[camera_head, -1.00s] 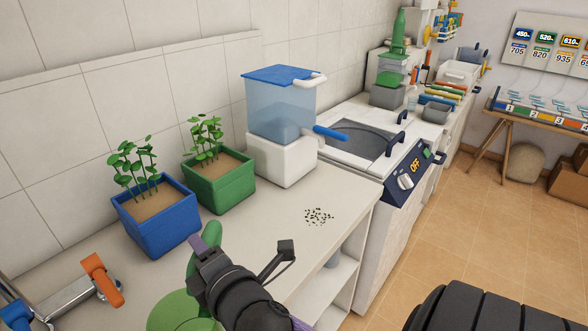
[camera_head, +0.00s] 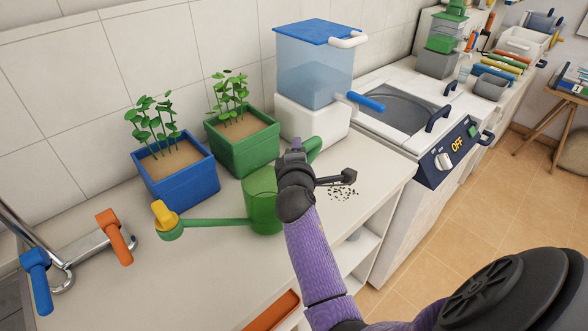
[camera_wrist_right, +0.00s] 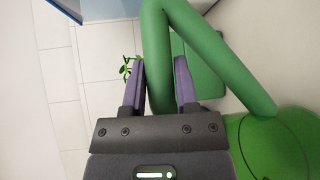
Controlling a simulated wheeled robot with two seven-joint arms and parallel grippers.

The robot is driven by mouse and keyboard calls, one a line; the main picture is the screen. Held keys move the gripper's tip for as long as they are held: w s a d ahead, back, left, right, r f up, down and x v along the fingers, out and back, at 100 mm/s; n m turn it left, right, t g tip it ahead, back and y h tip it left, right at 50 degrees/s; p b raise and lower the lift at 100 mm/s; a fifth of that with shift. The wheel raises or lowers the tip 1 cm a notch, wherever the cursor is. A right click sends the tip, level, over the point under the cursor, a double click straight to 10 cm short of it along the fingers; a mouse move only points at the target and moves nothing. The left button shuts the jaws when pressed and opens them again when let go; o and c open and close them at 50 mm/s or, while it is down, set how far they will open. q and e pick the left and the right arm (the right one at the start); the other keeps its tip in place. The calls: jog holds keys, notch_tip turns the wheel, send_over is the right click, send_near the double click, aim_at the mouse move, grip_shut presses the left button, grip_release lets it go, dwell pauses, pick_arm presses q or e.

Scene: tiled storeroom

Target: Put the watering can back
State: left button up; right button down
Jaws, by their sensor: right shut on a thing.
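The green watering can (camera_head: 262,205) is at the counter in front of the plant pots. Its spout points left and ends in a yellow rose (camera_head: 163,214). My right gripper (camera_head: 294,152) is at the can's right side, shut on its green handle. In the right wrist view, the handle (camera_wrist_right: 160,60) passes between the two fingers (camera_wrist_right: 160,88), with the can's body (camera_wrist_right: 275,145) at the right. I cannot tell whether the can's base touches the counter. My left gripper is not in view.
A blue pot (camera_head: 178,181) and a green pot (camera_head: 243,142) with plants stand behind the can. A blue-lidded dispenser (camera_head: 314,75) stands behind the gripper. Spilled seeds (camera_head: 342,192) lie at right. A faucet with orange (camera_head: 114,237) and blue (camera_head: 36,280) handles is at left.

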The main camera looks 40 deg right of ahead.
jog(key=shift+f, duration=0.45)
jog(key=shift+f, duration=0.2)
jog(key=shift+c, duration=1.8)
grip_release()
jog(key=shift+r, duration=0.1)
